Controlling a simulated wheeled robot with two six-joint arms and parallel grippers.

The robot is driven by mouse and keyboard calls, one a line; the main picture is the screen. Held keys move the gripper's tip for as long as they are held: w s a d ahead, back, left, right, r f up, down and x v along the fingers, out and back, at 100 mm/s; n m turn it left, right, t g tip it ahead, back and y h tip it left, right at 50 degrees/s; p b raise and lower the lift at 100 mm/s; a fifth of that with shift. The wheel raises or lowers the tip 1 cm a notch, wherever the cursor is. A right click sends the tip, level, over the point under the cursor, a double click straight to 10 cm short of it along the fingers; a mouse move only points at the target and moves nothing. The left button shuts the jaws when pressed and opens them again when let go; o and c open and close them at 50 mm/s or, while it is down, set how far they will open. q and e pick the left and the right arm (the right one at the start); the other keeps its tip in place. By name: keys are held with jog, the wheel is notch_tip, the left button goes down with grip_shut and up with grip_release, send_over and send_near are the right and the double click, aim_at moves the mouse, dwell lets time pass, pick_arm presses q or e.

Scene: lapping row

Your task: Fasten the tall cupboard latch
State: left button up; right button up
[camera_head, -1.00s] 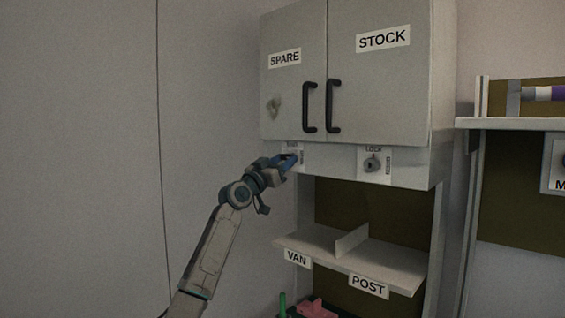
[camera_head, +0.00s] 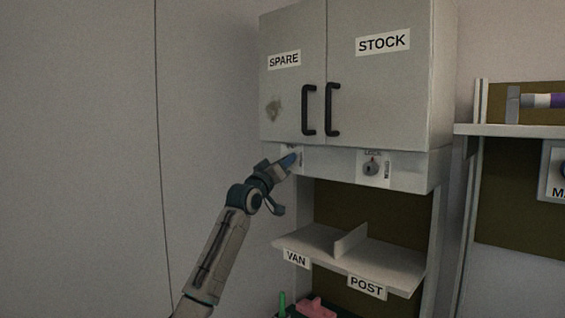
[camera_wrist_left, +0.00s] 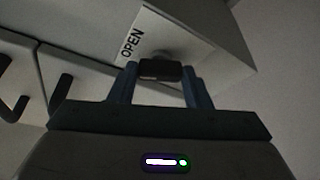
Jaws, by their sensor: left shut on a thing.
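The tall cupboard (camera_head: 385,85) has two closed grey doors marked SPARE and STOCK. My left gripper (camera_head: 288,161) is at the left latch plate (camera_head: 299,158), under the SPARE door. In the left wrist view, the two blue fingers of my gripper (camera_wrist_left: 160,80) are shut on a dark latch knob (camera_wrist_left: 158,69). The white plate behind it shows the word OPEN; the rest of its lettering is hidden or unreadable. The knob is mostly hidden by my gripper in the head view. My right gripper is not in view.
A second latch knob (camera_head: 371,167) on a plate lettered LOCK sits under the STOCK door. Two black handles (camera_head: 309,110) stick out above. A shelf (camera_head: 390,265) labelled VAN and POST is below. Bare wall lies to the left.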

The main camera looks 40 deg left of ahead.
pick_arm(q)
jog(key=shift+d+r+n+g+y+b, duration=0.1)
jog(key=shift+n+g+y+b, duration=0.65)
jog(key=shift+n, duration=1.7)
jog(key=shift+d+r+n+g+y+b, duration=0.25)
jog(key=shift+n+g+b, duration=0.75)
jog(key=shift+n, duration=1.4)
jog(key=shift+a+n+g+y+b, duration=0.1)
jog(key=shift+n+g+y+b, duration=0.75)
jog(key=shift+n, duration=1.6)
jog(key=shift+h, duration=0.25)
jog(key=o, duration=1)
